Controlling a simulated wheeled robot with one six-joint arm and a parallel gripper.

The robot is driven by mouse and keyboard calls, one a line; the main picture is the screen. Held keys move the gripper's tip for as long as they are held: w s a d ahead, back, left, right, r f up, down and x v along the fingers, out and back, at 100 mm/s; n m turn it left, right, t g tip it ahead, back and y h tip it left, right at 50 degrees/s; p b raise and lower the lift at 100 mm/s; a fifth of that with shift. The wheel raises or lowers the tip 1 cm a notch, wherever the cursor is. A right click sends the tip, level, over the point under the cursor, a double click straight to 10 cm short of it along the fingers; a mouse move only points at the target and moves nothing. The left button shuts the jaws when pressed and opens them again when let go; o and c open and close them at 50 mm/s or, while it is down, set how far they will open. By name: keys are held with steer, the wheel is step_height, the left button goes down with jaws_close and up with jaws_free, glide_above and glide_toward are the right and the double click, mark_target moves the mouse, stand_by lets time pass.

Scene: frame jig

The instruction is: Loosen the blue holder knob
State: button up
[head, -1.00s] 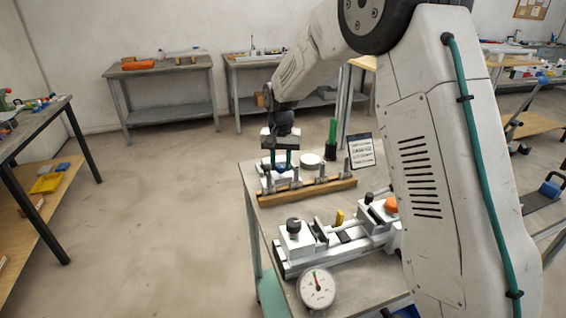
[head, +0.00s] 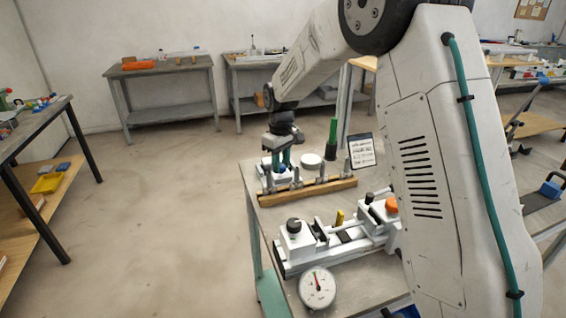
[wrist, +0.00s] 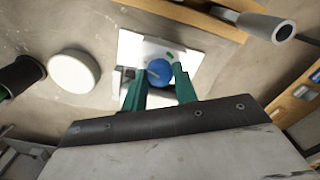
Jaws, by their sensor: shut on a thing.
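The blue holder knob (wrist: 160,72) is round and sits on a white holder (wrist: 130,45) in the wrist view. My gripper (wrist: 163,80) has green fingers, one on each side of the knob, shut on it. In the head view my gripper (head: 282,164) points down over the white holder (head: 268,172) at the back left of the bench; the knob is small and mostly hidden there by the fingers.
A wooden rail (head: 310,190) with several grey upright posts stands just in front of the holder. A white round disc (head: 311,160), a green-handled tool (head: 332,138) and a printed card (head: 361,151) are nearby. A white jig (head: 335,235) and a dial gauge (head: 317,287) lie nearer.

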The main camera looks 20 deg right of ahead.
mark_target(282, 166)
steer(key=shift+n, duration=0.9)
steer(key=o, duration=0.7)
steer(key=shift+r, duration=0.35)
step_height(282, 166, up, 7)
steer(key=shift+r, duration=0.1)
